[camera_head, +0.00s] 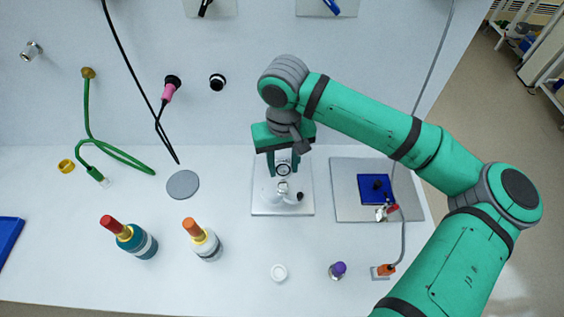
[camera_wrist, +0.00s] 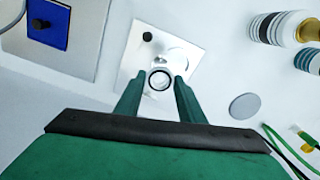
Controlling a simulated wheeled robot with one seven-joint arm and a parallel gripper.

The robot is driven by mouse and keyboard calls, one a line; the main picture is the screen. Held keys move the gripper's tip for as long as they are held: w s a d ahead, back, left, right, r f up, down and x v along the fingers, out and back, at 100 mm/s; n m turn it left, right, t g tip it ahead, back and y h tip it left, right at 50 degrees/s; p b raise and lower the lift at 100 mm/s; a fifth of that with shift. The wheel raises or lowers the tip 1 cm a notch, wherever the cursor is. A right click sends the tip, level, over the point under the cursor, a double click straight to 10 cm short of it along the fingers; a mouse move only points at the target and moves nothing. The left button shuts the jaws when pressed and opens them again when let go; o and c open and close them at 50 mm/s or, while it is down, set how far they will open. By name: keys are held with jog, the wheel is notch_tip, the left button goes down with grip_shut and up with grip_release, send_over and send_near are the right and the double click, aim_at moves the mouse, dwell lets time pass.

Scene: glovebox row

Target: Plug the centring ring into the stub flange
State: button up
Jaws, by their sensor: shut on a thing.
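My gripper (camera_head: 284,172) hangs above the grey plate near the middle of the bench. Its fingers are shut on the centring ring (camera_head: 283,170), a small dark-rimmed ring. In the wrist view the ring (camera_wrist: 160,88) sits between the fingertips (camera_wrist: 159,80), its opening showing. The stub flange (camera_head: 282,187) is the pale metal fitting on the plate, just below the ring in the head view. In the wrist view the flange's pale body (camera_wrist: 172,58) shows behind the ring and is partly hidden. I cannot tell whether ring and flange touch.
The plate (camera_head: 262,208) also carries a black knob (camera_head: 300,197). To the right is another plate (camera_head: 350,205) with a blue block (camera_head: 374,188). Two bottles (camera_head: 140,243) (camera_head: 208,248), a grey disc (camera_head: 183,184), a white cap (camera_head: 279,272) and a purple-topped item (camera_head: 338,270) stand around.

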aim_at(283, 171)
jog(key=shift+f, duration=2.6)
jog(key=shift+w, duration=0.1)
jog(key=shift+a, duration=0.1)
jog(key=shift+f, duration=1.2)
jog(key=o, duration=1.2)
jog(key=shift+r, duration=0.1)
